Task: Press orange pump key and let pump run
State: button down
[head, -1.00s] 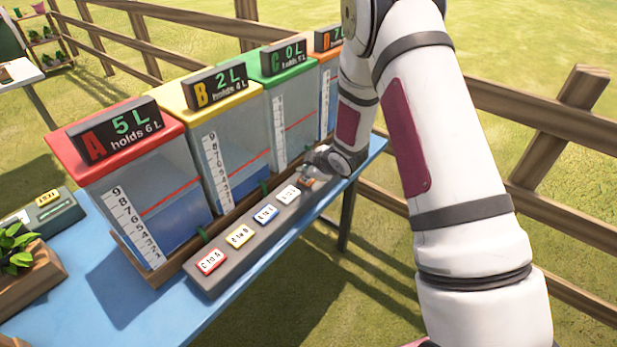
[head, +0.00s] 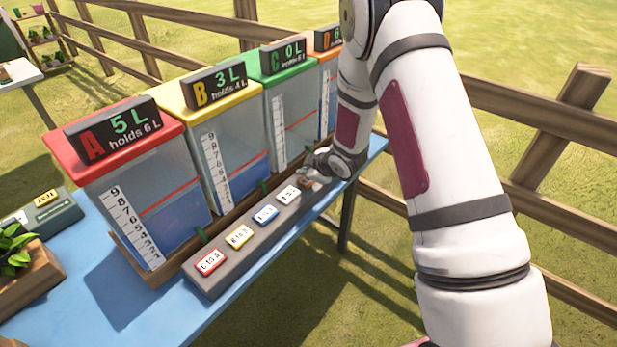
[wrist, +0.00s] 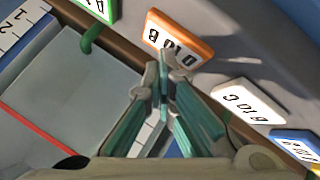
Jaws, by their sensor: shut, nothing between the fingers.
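The orange-rimmed key (wrist: 178,36), marked "D to B", is at the top middle of the wrist view. My gripper (wrist: 165,80) is shut and empty, its fingertips overlapping the key's near edge in that view; I cannot tell whether they touch it. In the head view my gripper (head: 314,179) is over the far end of the grey key panel (head: 212,282) and hides most of the orange key. Yellow tank B's display (head: 220,86) reads 3 L, holds 4 L. Orange tank D's display (head: 329,37) reads 6, partly hidden by my arm.
Other keys line the panel: white (head: 288,194), blue (head: 265,215), yellow (head: 239,236) and red (head: 211,261). Red tank A's display (head: 112,130) reads 5 L; green tank C's display (head: 283,56) reads 0 L. A planter (head: 30,283) sits at the table's left. A wooden fence runs behind.

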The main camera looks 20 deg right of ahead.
jog(key=shift+r+p, duration=0.45)
jog(key=shift+r, duration=0.45)
notch_tip(320, 180, up, 5)
jog(key=shift+p, duration=1.1)
